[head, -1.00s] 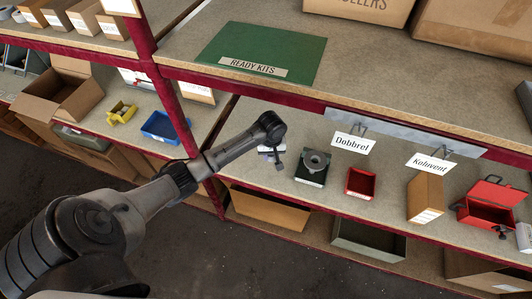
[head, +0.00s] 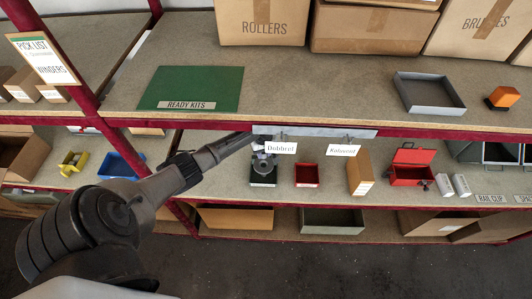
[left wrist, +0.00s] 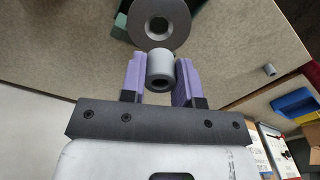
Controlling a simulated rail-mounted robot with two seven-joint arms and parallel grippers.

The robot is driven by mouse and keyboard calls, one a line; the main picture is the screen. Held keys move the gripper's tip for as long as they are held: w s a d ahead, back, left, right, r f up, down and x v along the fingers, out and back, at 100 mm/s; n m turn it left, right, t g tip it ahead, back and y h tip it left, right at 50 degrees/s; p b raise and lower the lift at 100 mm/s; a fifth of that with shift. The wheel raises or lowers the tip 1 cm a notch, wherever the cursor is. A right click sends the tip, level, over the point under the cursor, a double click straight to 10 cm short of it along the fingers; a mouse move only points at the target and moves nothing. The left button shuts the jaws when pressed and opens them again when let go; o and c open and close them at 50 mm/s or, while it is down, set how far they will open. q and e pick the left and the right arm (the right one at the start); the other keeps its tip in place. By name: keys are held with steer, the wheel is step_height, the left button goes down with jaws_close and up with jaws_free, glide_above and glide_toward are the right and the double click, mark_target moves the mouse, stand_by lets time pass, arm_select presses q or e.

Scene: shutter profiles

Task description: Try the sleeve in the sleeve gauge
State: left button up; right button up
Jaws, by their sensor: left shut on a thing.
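My left gripper (left wrist: 160,82) has purple fingers shut on a short grey sleeve (left wrist: 158,72), whose open bore shows in the left wrist view. The sleeve gauge, a grey ring (left wrist: 146,12) with a round hole on a dark green block, lies just beyond the sleeve at the top of that view. In the head view the gauge (head: 263,181) stands on the middle shelf, with my left gripper (head: 260,155) at its top, partly behind the Dobbrel tag. The sleeve cannot be made out there, and the gap between it and the ring's hole is unclear. My right gripper is out of view.
A small red bin (head: 307,181) stands right of the gauge, then a cardboard box (head: 360,172) and a red toolbox (head: 412,174). The upper shelf's red edge and hanging tags (head: 281,148) are close to my arm. Another small grey cylinder (left wrist: 269,70) stands on the shelf.

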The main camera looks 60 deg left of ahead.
arm_select(q)
steer(key=shift+a, duration=0.15)
steer(key=shift+w+r, duration=0.1)
stand_by(0.3)
steer(key=shift+r+p, duration=0.1)
steer(key=shift+p, duration=0.55)
steer(key=b, duration=0.3)
glide_above(264, 161)
steer(key=s+d, duration=0.1)
steer(key=d, duration=0.1)
steer(key=shift+a+f, duration=0.15)
steer(key=shift+f, duration=0.95)
steer(key=shift+a+f, duration=0.1)
steer(key=shift+f, duration=1)
steer(key=shift+f+b, duration=0.45)
steer(key=shift+f, duration=0.85)
steer(key=shift+f, duration=0.1)
steer(key=shift+f, duration=0.2)
